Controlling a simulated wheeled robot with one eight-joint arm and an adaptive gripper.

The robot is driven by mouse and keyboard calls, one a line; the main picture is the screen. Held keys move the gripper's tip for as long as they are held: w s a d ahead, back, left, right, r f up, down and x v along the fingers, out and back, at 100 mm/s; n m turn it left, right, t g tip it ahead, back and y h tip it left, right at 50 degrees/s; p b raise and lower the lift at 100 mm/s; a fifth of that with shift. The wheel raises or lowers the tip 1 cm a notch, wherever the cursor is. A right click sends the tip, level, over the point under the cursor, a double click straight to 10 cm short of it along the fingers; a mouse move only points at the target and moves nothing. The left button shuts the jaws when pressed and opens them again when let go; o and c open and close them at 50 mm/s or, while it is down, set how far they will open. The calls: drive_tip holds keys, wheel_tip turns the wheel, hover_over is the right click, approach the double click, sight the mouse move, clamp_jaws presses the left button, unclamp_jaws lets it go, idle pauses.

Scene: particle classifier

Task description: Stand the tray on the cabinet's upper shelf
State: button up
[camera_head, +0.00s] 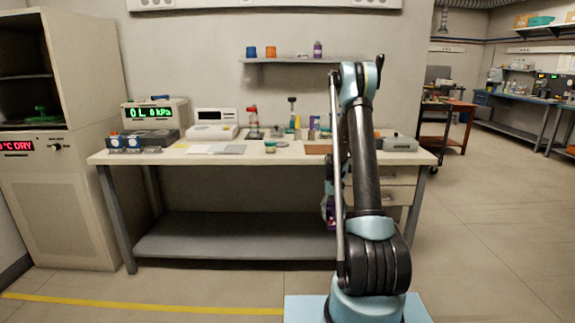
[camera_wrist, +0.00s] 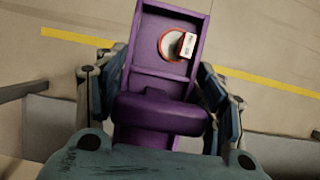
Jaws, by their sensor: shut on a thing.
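The purple tray (camera_wrist: 158,68) fills the middle of the wrist view, with raised walls and a thick handle (camera_wrist: 160,113) at its near end. My gripper (camera_wrist: 162,100) is shut on the tray, its fingers on either side near the handle. A round red-rimmed dish with a white label (camera_wrist: 178,45) lies in the tray's far compartment. In the head view only a purple bit of the tray (camera_head: 329,208) shows beside my arm, below the bench top; the arm hides the gripper. The cabinet (camera_head: 75,150) stands at the left, its open upper part holding a dark shelf (camera_head: 25,77).
A green object (camera_head: 40,115) sits in the cabinet's opening below that shelf. The workbench (camera_head: 215,157) carries instruments and small items, with a lower shelf (camera_head: 235,236) beneath. A wall shelf (camera_head: 290,60) holds small containers. The floor in front is clear.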

drive_tip(key=a, duration=0.2)
drive_tip(key=shift+a, duration=0.3)
